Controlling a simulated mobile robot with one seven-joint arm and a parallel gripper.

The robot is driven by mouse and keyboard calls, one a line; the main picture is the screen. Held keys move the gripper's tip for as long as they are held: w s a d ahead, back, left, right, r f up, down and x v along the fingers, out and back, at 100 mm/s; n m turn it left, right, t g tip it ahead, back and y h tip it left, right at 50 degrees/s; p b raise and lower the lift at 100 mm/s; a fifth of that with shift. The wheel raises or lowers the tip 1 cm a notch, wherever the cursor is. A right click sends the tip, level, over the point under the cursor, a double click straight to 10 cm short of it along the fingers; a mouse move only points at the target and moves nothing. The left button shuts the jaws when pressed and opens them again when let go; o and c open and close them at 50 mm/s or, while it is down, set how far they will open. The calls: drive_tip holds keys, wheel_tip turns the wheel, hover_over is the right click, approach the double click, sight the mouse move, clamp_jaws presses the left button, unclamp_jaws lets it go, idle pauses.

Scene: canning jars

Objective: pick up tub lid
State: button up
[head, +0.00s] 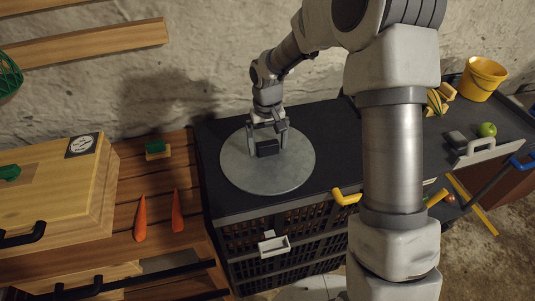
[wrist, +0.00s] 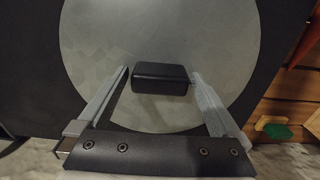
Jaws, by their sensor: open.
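The tub lid (head: 238,168) is a round, flat grey disc with a black block handle (head: 267,148) at its middle. It lies flat on a dark top. My gripper (head: 267,139) is open and points down over the lid, with its fingers to either side of the handle. In the wrist view the black handle (wrist: 161,83) sits between the two open fingertips of my gripper (wrist: 160,72), with a small gap to the left finger. Whether the right finger touches the handle I cannot tell. The grey lid (wrist: 100,45) fills the background there.
A wooden box (head: 55,185) stands at the left, beside orange carrots (head: 177,212) on a plank surface. Black slatted crates (head: 285,235) are below the dark top. A yellow bucket (head: 482,80) and a green apple (head: 487,130) stand at the right. A stone wall is behind.

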drive_tip(key=c, duration=1.3)
drive_tip(key=shift+c, duration=0.6)
